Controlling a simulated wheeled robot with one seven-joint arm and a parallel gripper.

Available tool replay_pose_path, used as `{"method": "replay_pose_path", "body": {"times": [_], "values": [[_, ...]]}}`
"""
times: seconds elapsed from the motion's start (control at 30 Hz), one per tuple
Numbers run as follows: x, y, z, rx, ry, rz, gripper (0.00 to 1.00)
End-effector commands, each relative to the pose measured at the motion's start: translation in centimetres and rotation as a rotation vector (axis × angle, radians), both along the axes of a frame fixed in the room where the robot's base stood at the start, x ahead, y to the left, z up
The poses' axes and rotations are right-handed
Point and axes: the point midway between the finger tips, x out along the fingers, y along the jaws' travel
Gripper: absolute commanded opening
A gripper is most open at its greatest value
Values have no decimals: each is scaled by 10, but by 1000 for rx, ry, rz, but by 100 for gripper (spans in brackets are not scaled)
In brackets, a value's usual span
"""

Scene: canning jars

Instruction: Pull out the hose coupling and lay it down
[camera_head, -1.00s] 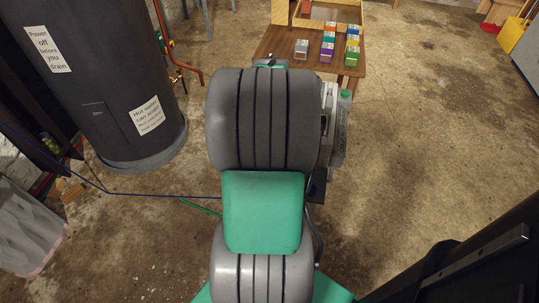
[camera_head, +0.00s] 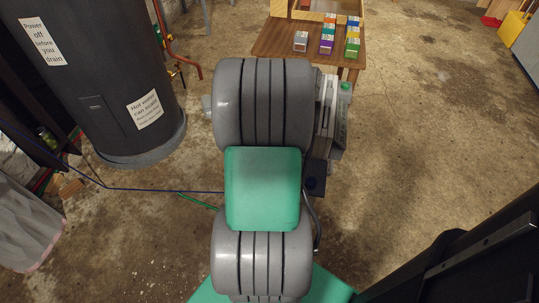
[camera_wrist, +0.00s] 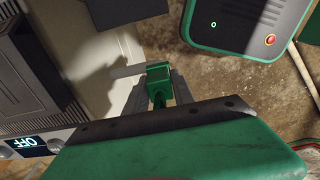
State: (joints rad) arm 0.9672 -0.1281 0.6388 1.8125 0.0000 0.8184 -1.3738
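In the wrist view a small green piece, which looks like the hose coupling (camera_wrist: 158,73), sits between the two grey fingers of my gripper (camera_wrist: 160,86). The fingers lie close against its sides, so my gripper appears shut on it. A light grey bar (camera_wrist: 127,71) shows just left of the green piece; I cannot tell whether it is joined to it. A cream panel (camera_wrist: 95,65) with a shadow on it lies beyond, to the left. In the head view my arm hides the gripper and the coupling.
In the head view a dark tank (camera_head: 105,85) stands left, with a blue hose (camera_head: 150,190) on the floor. A wooden table (camera_head: 275,42) holds several small boxes. Floor at right (camera_head: 440,130) is clear.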

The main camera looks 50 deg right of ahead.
Motion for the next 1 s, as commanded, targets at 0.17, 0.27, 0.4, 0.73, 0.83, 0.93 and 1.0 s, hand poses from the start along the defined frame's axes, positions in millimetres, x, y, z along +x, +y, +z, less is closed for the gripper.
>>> {"method": "replay_pose_path", "body": {"times": [0.17, 0.27, 0.4, 0.73, 0.83, 0.93, 1.0], "values": [[0, 0, 0, 0, 0, 0, 14], [0, 0, 0, 0, 0, 0, 6], [0, 0, 0, 0, 0, 0, 0], [0, 0, 0, 0, 0, 0, 8], [0, 0, 0, 0, 0, 0, 0], [0, 0, 0, 0, 0, 0, 0], [0, 0, 0, 0, 0, 0, 0]]}}
